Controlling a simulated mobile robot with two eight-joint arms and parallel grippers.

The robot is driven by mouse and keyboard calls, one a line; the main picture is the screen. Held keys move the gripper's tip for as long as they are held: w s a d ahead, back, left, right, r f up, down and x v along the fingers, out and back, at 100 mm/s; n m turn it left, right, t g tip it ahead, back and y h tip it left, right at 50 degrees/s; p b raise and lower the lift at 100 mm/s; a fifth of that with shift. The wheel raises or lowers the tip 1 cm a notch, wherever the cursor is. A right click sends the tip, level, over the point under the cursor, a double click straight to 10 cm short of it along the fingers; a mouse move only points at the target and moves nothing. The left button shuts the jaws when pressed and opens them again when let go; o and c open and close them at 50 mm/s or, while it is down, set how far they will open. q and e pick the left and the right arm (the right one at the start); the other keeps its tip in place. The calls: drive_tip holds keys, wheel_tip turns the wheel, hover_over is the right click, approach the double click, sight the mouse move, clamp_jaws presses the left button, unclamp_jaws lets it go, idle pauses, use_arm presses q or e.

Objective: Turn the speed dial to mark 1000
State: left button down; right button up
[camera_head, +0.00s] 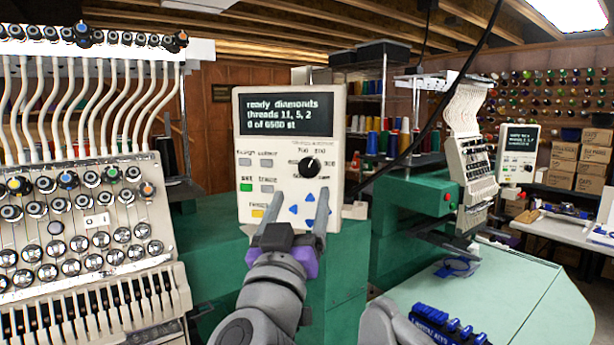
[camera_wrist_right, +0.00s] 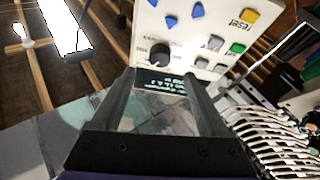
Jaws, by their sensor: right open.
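The black round speed dial (camera_head: 309,167) sits at the right of the cream control panel (camera_head: 245,215), below a dark screen (camera_head: 290,115). A pale pointer mark shows on the knob, but the numbers around it are too small to read surely. My right gripper (camera_head: 298,197) is open and empty in front of the panel, below the dial, its fingers pointing up at the panel. In the right wrist view the dial (camera_wrist_right: 159,54) is just beyond and between the two fingertips (camera_wrist_right: 158,76). I see no contact with it. My left gripper is out of view.
Blue arrow buttons (camera_head: 309,197) and a green button (camera_head: 246,187) are close to the fingers. A threaded machine head (camera_head: 90,200) stands at left. A pale green table (camera_head: 520,300) with a blue item (camera_head: 450,325) is at right. A black cable (camera_head: 440,110) hangs right of the panel.

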sight(309, 171)
drive_tip(key=x, duration=0.7)
drive_tip(key=shift+w+d+r+p, duration=0.1)
drive_tip(key=shift+w+p, duration=0.15)
drive_tip(key=shift+p, duration=0.15)
clamp_jaws()
